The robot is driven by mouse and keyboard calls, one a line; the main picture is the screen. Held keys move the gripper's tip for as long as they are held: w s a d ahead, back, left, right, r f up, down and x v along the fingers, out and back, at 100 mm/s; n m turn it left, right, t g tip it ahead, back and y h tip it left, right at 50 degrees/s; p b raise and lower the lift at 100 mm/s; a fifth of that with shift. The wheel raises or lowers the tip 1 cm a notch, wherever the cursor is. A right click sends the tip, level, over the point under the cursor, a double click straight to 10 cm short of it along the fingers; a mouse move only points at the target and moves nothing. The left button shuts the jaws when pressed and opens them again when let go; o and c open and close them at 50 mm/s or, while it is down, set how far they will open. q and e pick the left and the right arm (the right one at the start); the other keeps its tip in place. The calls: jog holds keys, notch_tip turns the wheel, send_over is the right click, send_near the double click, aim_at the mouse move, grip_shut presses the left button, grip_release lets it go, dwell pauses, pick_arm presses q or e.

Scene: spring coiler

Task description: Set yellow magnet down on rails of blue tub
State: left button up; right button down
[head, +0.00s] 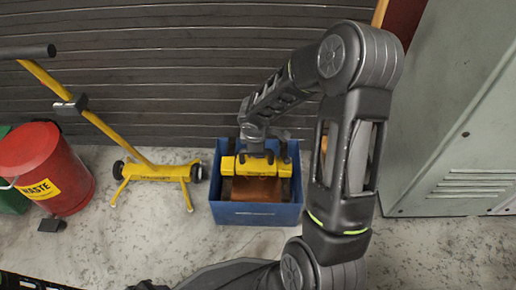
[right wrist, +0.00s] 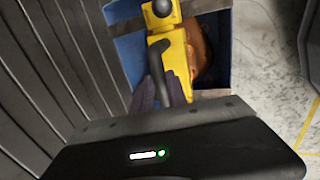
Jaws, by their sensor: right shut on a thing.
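The blue tub (head: 254,213) stands on the floor near the slatted wall. It also shows in the right wrist view (right wrist: 127,50). The yellow magnet (head: 285,167) lies across the tub's opening, roughly level and near rim height. In the right wrist view the magnet (right wrist: 176,50) carries a dark curved handle (right wrist: 158,62). My right gripper (head: 262,150) reaches down from above and is shut on the magnet. I cannot tell whether the magnet touches the rails, as the gripper and magnet hide them. My left gripper is not in view.
A brown-orange surface (head: 256,189) shows inside the tub. A yellow wheeled stand (head: 155,171) and a red waste can (head: 45,165) are on the left. A grey-green cabinet (head: 455,120) stands on the right. The floor in front of the tub is partly clear.

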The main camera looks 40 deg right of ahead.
jog(key=shift+f+b, duration=0.6)
jog(key=shift+f, duration=0.05)
dwell(1.0)
jog(key=c, duration=1.2)
grip_release()
jog(key=shift+c, duration=0.2)
jog(key=shift+f, duration=0.1)
jog(key=shift+r, duration=0.25)
jog(key=p+v, duration=0.4)
jog(key=v, duration=0.3)
jog(key=shift+r, duration=0.25)
